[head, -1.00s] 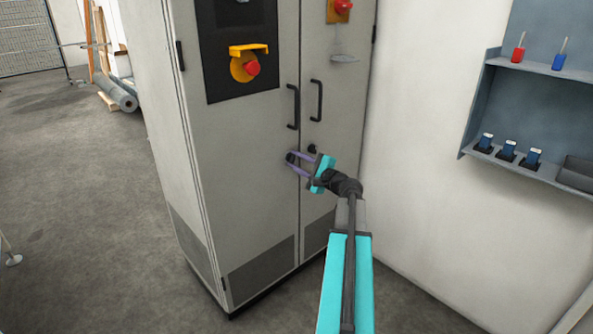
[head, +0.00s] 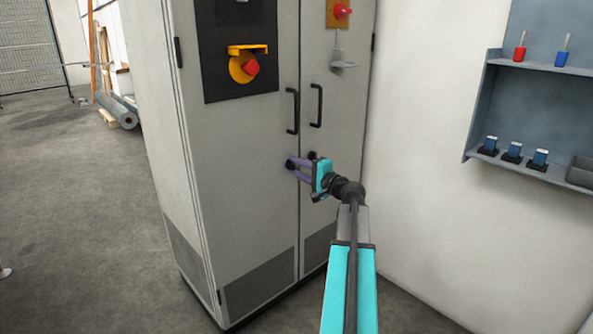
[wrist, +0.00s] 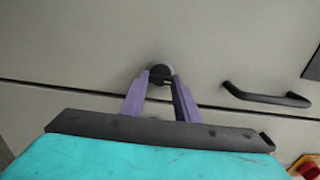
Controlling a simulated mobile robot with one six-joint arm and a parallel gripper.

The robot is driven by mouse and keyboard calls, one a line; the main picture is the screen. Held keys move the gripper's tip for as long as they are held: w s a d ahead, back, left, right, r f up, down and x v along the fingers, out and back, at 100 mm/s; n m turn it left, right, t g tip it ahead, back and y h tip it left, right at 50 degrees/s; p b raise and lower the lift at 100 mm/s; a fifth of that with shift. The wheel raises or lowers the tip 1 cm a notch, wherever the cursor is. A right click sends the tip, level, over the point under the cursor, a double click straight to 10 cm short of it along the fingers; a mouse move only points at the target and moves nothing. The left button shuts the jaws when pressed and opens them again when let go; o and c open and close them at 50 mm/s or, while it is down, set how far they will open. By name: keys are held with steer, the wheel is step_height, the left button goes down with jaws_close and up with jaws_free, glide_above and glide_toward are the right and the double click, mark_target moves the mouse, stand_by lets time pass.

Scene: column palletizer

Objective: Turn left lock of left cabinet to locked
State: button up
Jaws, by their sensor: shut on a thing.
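The left cabinet (head: 240,190) is a tall grey two-door cabinet. Its left lock is a small dark round knob low on the left door, beside the door seam; it shows in the wrist view (wrist: 161,70). My gripper (head: 292,165) has purple fingers and is shut on this lock. In the wrist view, the fingertips (wrist: 160,80) meet at the lock's near side and partly cover it. The lock's turn position is hard to read. A second dark lock (head: 312,155) on the right door is partly hidden behind my gripper.
Two black handles stick out above the locks, on the left door (head: 292,111) and right door (head: 316,105). A red knob on yellow (head: 250,67) sits higher up. A wall shelf (head: 530,165) with tools is at the right. Open floor lies left.

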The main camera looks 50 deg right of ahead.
steer(key=o, duration=1)
steer(key=shift+o, duration=0.2)
steer(key=s+a+p, duration=0.1)
steer(key=s+p, duration=0.1)
steer(key=s, duration=1.1)
steer(key=shift+s+p, duration=0.4)
steer(key=shift+w, duration=0.1)
